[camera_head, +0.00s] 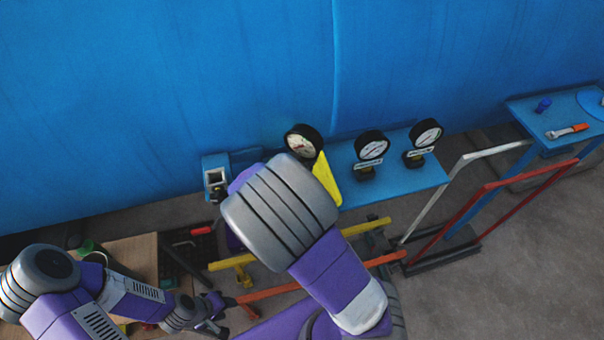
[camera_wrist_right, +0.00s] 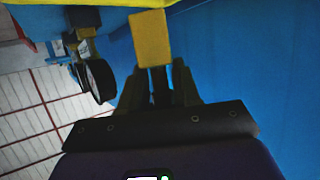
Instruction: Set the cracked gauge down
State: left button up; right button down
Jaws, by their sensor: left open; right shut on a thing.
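The cracked gauge (camera_head: 303,142), with a black rim and a marked white dial with red on it, shows just above my right arm in the head view. My right gripper (camera_wrist_right: 160,85) is shut on it; the arm hides the grip in the head view. In the right wrist view a yellow block-like piece (camera_wrist_right: 150,38) shows at the fingertips. A black-rimmed gauge (camera_wrist_right: 97,80) is seen nearly edge-on to their left; I cannot tell which gauge this is. My left gripper (camera_head: 217,316) is open, low at the left and away from the gauges.
Two labelled gauges, one left (camera_head: 371,146) and one right (camera_head: 426,133), stand on the blue shelf (camera_head: 400,191). A yellow panel (camera_head: 327,181) lies at its left end. The blue vessel wall (camera_head: 150,90) rises behind. A cart with a red rail (camera_head: 500,187) stands right, before a blue side table (camera_head: 538,112).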

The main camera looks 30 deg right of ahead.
jog(key=shift+f, duration=0.75)
jog(key=shift+w+f+b, duration=0.1)
jog(key=shift+f+b, duration=0.3)
jog(key=shift+f, duration=0.2)
notch_tip(320, 180, down, 3)
jog(key=shift+b, duration=0.8)
jog(key=c, duration=0.8)
grip_release()
jog(key=shift+f, duration=0.1)
